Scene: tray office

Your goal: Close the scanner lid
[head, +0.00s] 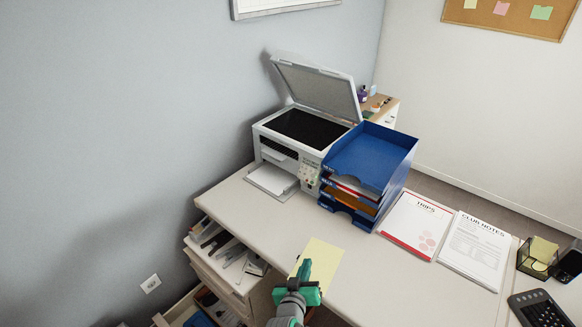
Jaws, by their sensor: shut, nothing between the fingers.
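The scanner (262,142) is a white printer-scanner at the back left of the desk. Its lid (318,86) stands raised and leans back, with its pale underside showing. The dark glass bed (303,128) is bare. My gripper (305,268), green and grey, is shut and empty over the desk's front edge, in front of a yellow sheet. It is well apart from the scanner and lower in the picture.
A stacked blue letter tray (372,155) stands right beside the scanner. Printed sheets (418,224) lie to its right. An open drawer unit (225,258) is below the desk's left end. The desk between my gripper and the scanner is mostly clear.

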